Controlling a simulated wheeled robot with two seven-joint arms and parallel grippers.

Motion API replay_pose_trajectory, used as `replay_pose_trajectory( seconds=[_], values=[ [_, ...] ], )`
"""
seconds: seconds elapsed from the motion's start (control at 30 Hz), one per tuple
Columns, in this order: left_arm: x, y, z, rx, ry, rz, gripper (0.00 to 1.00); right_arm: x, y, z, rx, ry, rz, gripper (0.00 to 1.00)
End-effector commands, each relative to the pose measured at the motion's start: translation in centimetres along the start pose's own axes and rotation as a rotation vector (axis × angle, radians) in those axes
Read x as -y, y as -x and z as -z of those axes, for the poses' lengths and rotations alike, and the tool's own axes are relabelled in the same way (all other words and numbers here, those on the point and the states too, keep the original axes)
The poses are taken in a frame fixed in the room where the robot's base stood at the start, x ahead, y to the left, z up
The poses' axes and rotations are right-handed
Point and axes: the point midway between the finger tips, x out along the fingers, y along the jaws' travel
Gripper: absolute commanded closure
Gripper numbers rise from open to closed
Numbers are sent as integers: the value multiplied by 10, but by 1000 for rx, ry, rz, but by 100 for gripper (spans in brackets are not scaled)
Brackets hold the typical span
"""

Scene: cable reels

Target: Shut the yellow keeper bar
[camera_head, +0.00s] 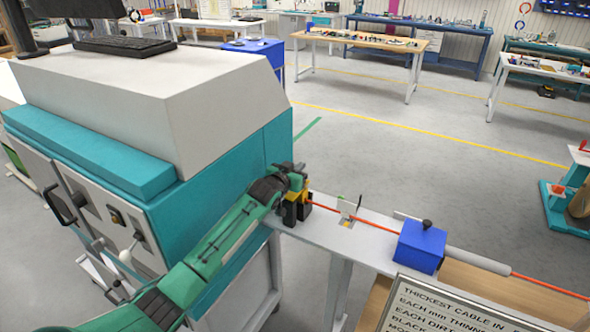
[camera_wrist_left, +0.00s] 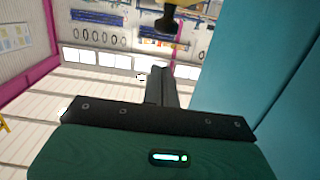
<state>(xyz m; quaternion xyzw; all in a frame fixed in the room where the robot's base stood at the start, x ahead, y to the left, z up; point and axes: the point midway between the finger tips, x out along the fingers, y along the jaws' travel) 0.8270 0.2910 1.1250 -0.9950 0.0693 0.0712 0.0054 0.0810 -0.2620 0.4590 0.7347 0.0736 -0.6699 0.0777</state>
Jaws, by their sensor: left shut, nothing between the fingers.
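My left arm comes in from the lower left of the head view, and its gripper (camera_head: 296,178) is at the near end of the narrow bench, beside the teal machine. A small yellow part (camera_head: 303,199), seemingly the keeper bar, shows just below the gripper, partly hidden by it and by dark blocks. In the left wrist view a yellow edge with a black knob (camera_wrist_left: 167,22) is at the top, beyond the shut, empty fingers (camera_wrist_left: 160,72). Contact cannot be told, nor can the bar's angle. My right gripper is not in view.
An orange-red cable (camera_head: 375,223) runs right from the yellow part through a blue block (camera_head: 420,246) and a grey tube (camera_head: 478,260). The teal machine (camera_head: 225,165) stands close on the left. A sign (camera_head: 440,306) is at the lower right. Open floor lies behind the bench.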

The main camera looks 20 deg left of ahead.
Motion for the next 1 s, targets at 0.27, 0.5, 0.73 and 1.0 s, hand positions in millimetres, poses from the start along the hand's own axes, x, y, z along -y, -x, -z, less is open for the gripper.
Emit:
replay_pose_trajectory(
  seconds=[0.27,0.5,0.73,1.0],
  values=[
    [-1,-14,-13,-5,1,0,100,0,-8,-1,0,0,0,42],
    [-1,-19,-17,-7,1,0,100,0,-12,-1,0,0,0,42],
    [-1,-21,-18,-7,1,0,100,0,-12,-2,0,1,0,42],
    [-1,-20,-18,-7,1,0,100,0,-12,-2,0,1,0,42]
  ],
)
